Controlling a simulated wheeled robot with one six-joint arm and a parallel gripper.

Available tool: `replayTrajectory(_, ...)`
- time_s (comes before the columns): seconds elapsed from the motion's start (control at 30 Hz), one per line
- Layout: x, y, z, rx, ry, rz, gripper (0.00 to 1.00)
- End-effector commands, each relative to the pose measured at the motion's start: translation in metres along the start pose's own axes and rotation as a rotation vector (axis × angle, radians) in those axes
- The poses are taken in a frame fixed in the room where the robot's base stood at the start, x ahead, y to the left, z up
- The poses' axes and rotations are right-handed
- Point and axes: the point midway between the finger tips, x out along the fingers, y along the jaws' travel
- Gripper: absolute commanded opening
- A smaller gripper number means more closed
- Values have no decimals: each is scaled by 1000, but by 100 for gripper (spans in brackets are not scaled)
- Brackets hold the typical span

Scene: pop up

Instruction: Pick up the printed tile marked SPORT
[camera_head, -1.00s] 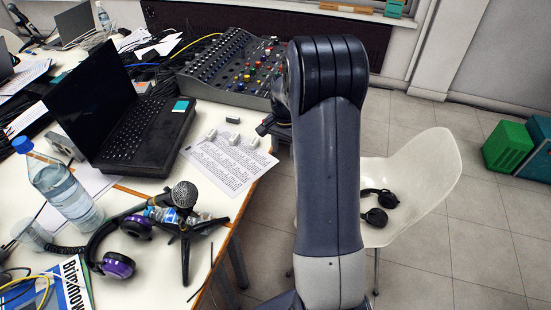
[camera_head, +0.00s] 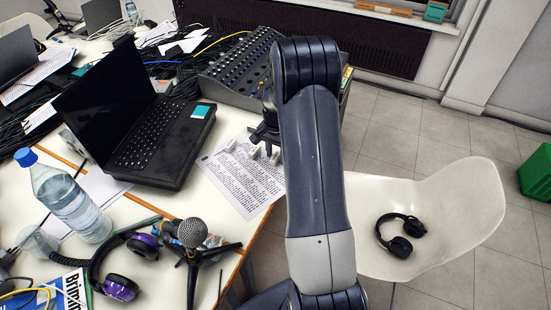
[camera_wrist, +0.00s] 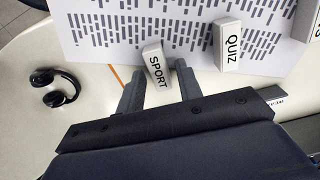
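The tile marked SPORT (camera_wrist: 155,66) is a small white block with black letters, at the edge of a printed sheet in the wrist view. My gripper (camera_wrist: 160,70) is open, with one dark finger on each side of the SPORT tile's near part. I cannot tell whether either finger touches it. A white tile marked QUIZ (camera_wrist: 228,45) stands to its right, and another tile (camera_wrist: 304,20) is cut off at the right edge. In the head view my gripper (camera_head: 265,134) is low over the sheet (camera_head: 240,182), and my arm hides part of the area.
An open laptop (camera_head: 135,125) and a mixing console (camera_head: 235,72) flank the sheet. A microphone (camera_head: 192,233) on a stand is nearer. A white chair (camera_head: 455,205) holds black headphones (camera_head: 400,236).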

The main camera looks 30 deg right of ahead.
Motion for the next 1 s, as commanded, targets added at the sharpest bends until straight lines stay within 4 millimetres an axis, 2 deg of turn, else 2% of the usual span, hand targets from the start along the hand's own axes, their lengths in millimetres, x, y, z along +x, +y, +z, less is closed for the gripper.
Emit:
replayTrajectory(0.03, 0, 0, 0, 0, 0, 0, 30)
replayTrajectory(0.4, 0, 0, 0, 0, 0, 0, 0)
replayTrajectory(0.73, -5, 0, 0, 0, 1, -1, 0)
replayTrajectory(0.87, -24, 0, -1, 0, 3, -2, 0)
replayTrajectory(1.0, -54, -1, -1, 0, 5, -3, 0)
